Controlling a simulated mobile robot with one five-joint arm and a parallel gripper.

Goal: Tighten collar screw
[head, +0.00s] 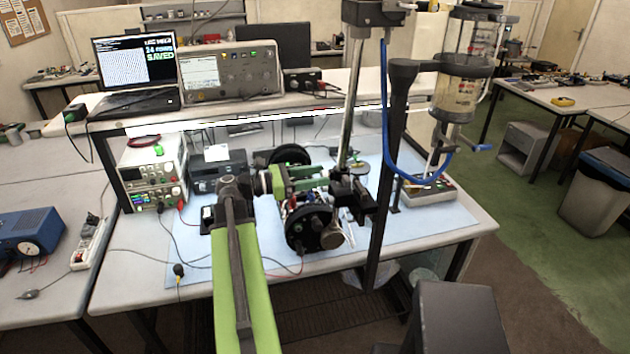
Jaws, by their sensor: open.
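A clear cylinder (457,98) with brownish contents stands at the upper right, held by a dark collar (440,66) on a dark upright post. I cannot make out a collar screw for certain. My green gripper (322,179) is over the middle of the bench, pointing right, with its jaws open. It is left of and lower in the picture than the cylinder and collar, well apart from them. I see nothing held between the jaws, but their tips are small and partly lost against dark parts behind.
A black-wheeled device (310,228) lies below my gripper on the blue mat (435,222). A metal column (352,95) and a looping blue hose (385,110) stand between gripper and cylinder. A power supply (152,175) is at left. Instruments line the shelf (330,108).

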